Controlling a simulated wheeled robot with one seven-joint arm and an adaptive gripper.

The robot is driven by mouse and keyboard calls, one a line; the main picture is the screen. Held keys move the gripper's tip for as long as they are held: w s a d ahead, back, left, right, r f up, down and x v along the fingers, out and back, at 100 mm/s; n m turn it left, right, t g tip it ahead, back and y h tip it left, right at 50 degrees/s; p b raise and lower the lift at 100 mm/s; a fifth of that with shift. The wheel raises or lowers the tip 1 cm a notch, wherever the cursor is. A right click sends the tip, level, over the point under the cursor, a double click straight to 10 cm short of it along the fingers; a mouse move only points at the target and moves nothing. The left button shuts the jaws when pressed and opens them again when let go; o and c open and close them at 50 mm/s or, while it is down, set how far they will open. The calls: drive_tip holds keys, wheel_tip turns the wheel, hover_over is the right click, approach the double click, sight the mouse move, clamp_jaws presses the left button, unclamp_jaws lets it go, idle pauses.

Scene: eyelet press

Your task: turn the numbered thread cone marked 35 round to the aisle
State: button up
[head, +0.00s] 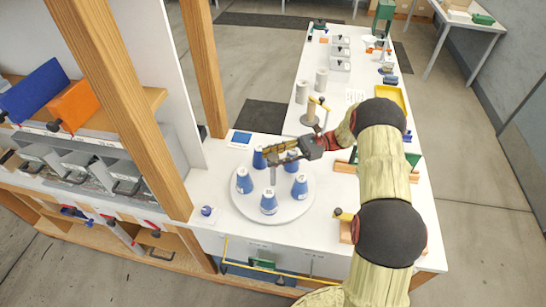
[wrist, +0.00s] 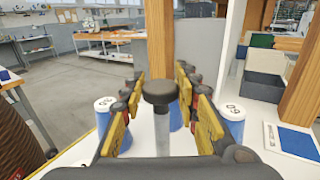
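A round white turntable (head: 252,212) carries several blue thread cones in a ring, including a front one (head: 268,202), a left one (head: 244,182) and a right one (head: 299,187). My gripper (head: 281,154) is above the turntable, partly hiding the rear cones. In the wrist view, my gripper (wrist: 160,88) is open, its fingers on either side of a grey post with a black knob (wrist: 160,94); no clear contact shows. Marked cones stand left (wrist: 104,110) and right (wrist: 234,118) beyond the fingers. I cannot make out a 35 on any cone.
A blue square card (head: 241,138) lies behind the turntable, and a small blue-topped item (head: 207,211) sits to its left. A wooden upright (head: 204,70) and shelving with grey bins (head: 85,165) stand left. White rolls (head: 302,92) and a yellow tray (head: 391,97) are farther along the table.

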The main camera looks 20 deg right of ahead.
drive_tip(key=o, duration=0.5)
drive_tip(key=shift+d, duration=0.1)
drive_tip(key=d, duration=1.1)
drive_tip(key=shift+w+d, duration=0.4)
